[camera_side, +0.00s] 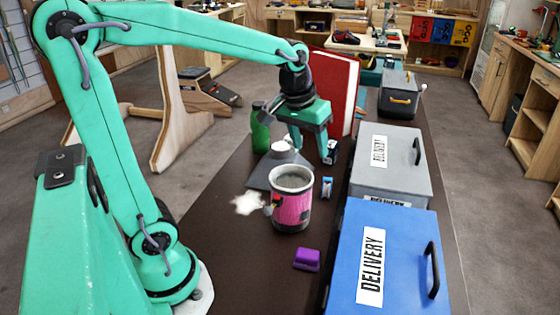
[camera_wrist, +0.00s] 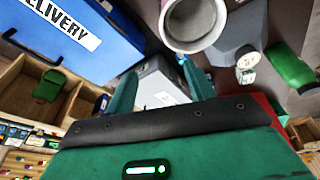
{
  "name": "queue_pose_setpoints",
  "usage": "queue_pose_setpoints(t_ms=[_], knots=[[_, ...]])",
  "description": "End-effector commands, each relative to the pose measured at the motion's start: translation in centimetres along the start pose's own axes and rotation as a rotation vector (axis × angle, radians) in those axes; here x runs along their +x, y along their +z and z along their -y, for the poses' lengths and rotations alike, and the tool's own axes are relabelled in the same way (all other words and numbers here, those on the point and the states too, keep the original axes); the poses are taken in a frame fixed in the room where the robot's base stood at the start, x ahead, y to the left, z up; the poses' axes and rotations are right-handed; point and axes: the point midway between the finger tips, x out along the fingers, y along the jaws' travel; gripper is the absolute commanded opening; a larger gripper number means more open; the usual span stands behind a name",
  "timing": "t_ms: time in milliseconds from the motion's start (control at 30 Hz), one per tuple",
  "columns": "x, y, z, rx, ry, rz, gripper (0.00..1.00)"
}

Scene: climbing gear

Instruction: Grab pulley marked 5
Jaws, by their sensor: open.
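No pulley with a readable 5 shows in either view. A small blue-and-white piece (camera_side: 327,187) stands on the dark table beside the pink pot, too small to identify. A small black-and-white piece (camera_side: 331,152) is close to my gripper's right finger; I cannot tell whether they touch. A purple block (camera_side: 307,259) lies nearer the front. My gripper (camera_side: 309,146) points down over the table behind the pink pot, its fingers apart with nothing seen held. In the wrist view my gripper (camera_wrist: 160,72) has its two green fingers spread, with a grey box beyond them.
A pink pot (camera_side: 291,205) stands mid-table, with white powder (camera_side: 248,203) to its left. A green bottle (camera_side: 260,130) and a red upright book (camera_side: 335,85) are behind. Blue (camera_side: 385,265) and grey (camera_side: 400,160) delivery boxes line the right side. The front table is mostly clear.

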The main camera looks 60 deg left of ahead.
Motion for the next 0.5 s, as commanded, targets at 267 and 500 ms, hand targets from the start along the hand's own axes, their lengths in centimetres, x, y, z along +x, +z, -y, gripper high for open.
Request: queue_pose_setpoints(t_ms=[267,500], knots=[[3.9,-4.3,0.6,-0.128,-0.033,0.074,0.54],[8.1,-7.5,1.5,-0.24,-0.062,0.131,0.54]])
